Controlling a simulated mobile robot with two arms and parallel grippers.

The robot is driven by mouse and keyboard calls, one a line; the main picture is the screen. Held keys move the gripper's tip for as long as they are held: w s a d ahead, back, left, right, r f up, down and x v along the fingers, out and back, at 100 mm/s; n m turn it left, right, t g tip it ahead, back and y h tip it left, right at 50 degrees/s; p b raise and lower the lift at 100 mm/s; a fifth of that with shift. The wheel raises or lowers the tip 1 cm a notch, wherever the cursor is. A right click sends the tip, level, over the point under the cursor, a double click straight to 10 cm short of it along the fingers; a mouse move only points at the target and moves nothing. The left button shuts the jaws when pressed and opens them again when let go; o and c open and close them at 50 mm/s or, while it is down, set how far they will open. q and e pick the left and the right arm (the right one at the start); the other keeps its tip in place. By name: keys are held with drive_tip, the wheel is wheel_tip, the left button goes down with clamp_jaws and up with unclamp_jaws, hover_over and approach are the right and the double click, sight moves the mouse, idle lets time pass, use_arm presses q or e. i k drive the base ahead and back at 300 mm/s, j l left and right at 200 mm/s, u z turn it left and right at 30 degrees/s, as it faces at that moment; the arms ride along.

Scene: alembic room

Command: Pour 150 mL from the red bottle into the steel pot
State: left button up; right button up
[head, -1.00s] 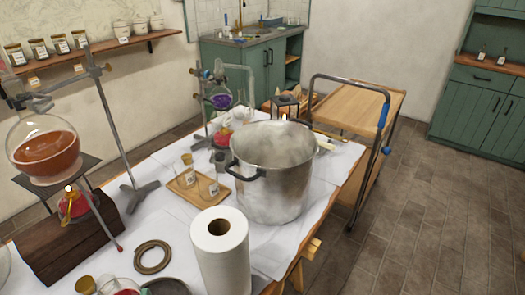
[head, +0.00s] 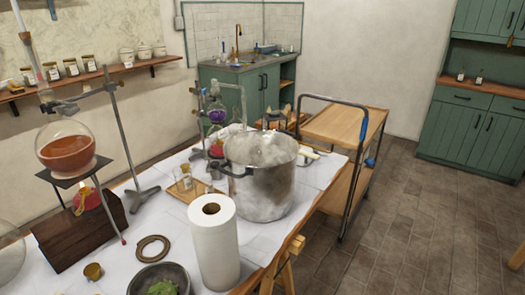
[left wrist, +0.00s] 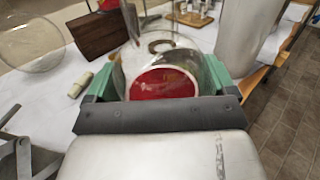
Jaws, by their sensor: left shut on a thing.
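The steel pot (head: 262,190) stands upright on the white-covered table in the head view. It is open, with a dark side handle and pale vapour at its mouth. In the left wrist view, my left gripper (left wrist: 162,66) has its green fingers on both sides of a clear glass vessel with red liquid (left wrist: 165,84), likely the red bottle, and is shut on it. The vessel's full shape is partly hidden by the gripper body. Neither gripper shows in the head view, and my right gripper is not in view.
A paper towel roll (head: 214,245) stands in front of the pot. A mortar with green leaves (head: 160,282), a small cork (head: 93,271) and a coiled ring (head: 153,248) lie nearby. A stand holds a flask of orange-brown liquid (head: 68,152). A wooden cart (head: 345,124) is behind right.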

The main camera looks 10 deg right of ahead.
sight(261, 175)
drive_tip(key=i+z, duration=0.25)
drive_tip(key=i, duration=0.35)
drive_tip(key=i+j+z, duration=0.2)
drive_tip(key=i, duration=0.35)
